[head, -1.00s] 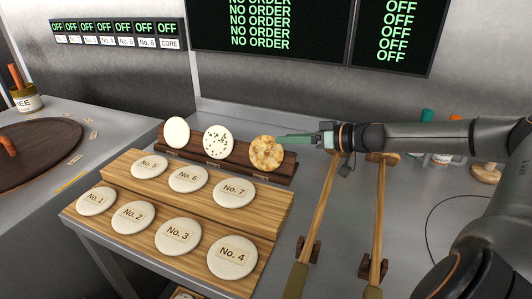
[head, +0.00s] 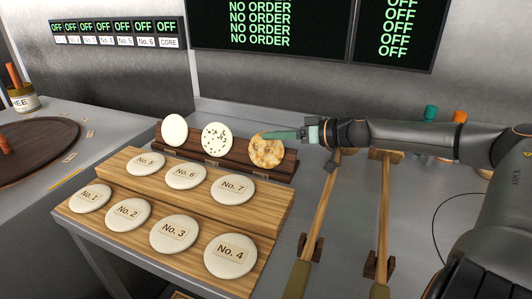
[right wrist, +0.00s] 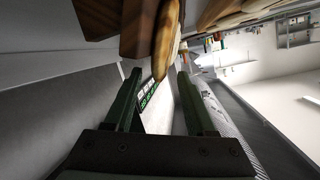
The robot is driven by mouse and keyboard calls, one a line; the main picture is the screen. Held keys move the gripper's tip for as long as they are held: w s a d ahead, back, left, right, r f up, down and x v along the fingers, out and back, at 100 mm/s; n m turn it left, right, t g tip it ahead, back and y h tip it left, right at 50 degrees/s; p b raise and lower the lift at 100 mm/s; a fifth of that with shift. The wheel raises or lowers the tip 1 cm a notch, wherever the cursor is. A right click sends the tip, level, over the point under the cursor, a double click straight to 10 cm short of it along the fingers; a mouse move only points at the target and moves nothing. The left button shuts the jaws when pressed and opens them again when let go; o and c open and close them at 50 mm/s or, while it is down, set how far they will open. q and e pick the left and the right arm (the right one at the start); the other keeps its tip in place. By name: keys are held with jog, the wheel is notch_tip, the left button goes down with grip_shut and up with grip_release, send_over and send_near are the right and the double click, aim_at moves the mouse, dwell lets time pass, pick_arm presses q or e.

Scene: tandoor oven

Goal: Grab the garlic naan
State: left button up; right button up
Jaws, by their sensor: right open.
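A dark wooden rack (head: 291,170) holds three upright round breads. They are a plain white one (head: 174,131), a white one with green specks (head: 217,138) and a browned, blistered one (head: 266,152) at the right end. Small tags on the rack are too small to read, so I cannot tell by label which is garlic naan. My right gripper (head: 268,136) is open at the top of the browned bread, its green fingers reaching in from the right. In the right wrist view, a bread (right wrist: 167,40) shows edge-on in line with the gap between the fingertips (right wrist: 157,74). My left gripper is out of view.
A stepped wooden board (head: 110,168) in front carries several numbered dough rounds. Two long wooden-handled tools (head: 322,205) (head: 384,215) lie right of it. A dark round lid (head: 35,145) is at the left. Screens hang on the back wall.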

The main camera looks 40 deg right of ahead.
grip_shut()
dwell(0.3)
jog(key=shift+d, duration=0.15)
dwell(0.9)
